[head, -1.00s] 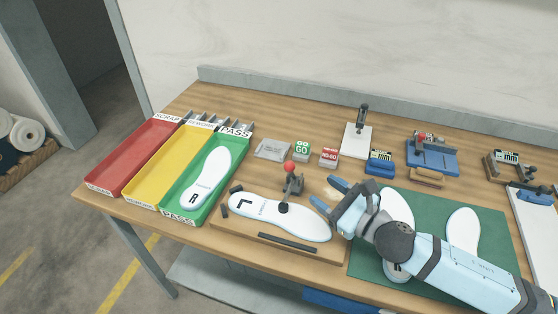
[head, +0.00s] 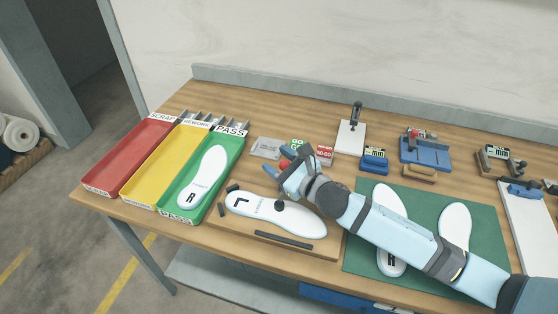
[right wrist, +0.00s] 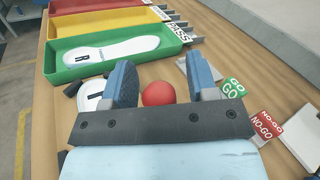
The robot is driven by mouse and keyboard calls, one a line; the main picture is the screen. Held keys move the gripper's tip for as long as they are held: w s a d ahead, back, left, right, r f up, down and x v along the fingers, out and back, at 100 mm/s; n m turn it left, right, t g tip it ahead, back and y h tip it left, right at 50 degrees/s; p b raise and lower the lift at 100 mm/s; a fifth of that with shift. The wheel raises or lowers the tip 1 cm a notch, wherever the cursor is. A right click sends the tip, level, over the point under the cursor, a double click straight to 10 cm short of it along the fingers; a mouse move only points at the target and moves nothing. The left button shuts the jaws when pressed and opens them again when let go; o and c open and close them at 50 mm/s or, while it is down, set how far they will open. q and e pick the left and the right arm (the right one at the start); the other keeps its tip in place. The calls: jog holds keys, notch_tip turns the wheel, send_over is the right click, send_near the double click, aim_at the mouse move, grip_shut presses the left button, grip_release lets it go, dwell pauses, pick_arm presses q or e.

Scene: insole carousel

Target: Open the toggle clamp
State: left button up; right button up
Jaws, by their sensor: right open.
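The toggle clamp's red ball knob (right wrist: 158,93) shows between the two blue fingers of my right gripper (right wrist: 162,72). In the head view the right gripper (head: 288,158) is open and covers most of the clamp; only its dark pressing tip (head: 279,205) shows on the insole. The fingers stand on either side of the knob; I cannot tell whether they touch it. The white left insole (head: 252,206), marked L, lies on the wooden fixture (head: 228,228) under the clamp tip. My left gripper is not in view.
Red (head: 128,158), yellow (head: 165,160) and green (head: 228,172) trays stand at the left; the green one holds a right insole (head: 207,172). GO and NO-GO blocks (head: 324,155) stand just behind the gripper. A green mat (head: 362,250) with insoles lies under my right forearm.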

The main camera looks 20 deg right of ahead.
grip_shut()
jog(key=shift+w+d+r+p, duration=0.1)
jog(key=shift+r+p, duration=0.1)
jog(key=shift+p, duration=0.35)
jog(key=w+d+m+g+p, duration=0.2)
jog(key=w+d+m+p, duration=0.2)
jog(key=w+p, duration=0.3)
jog(key=shift+w+d+f+g+h+p, duration=0.15)
jog(key=shift+d+f+g+h+p, duration=0.25)
jog(key=shift+p, duration=1.35)
jog(key=shift+d+f, duration=0.1)
jog(key=shift+d, duration=0.05)
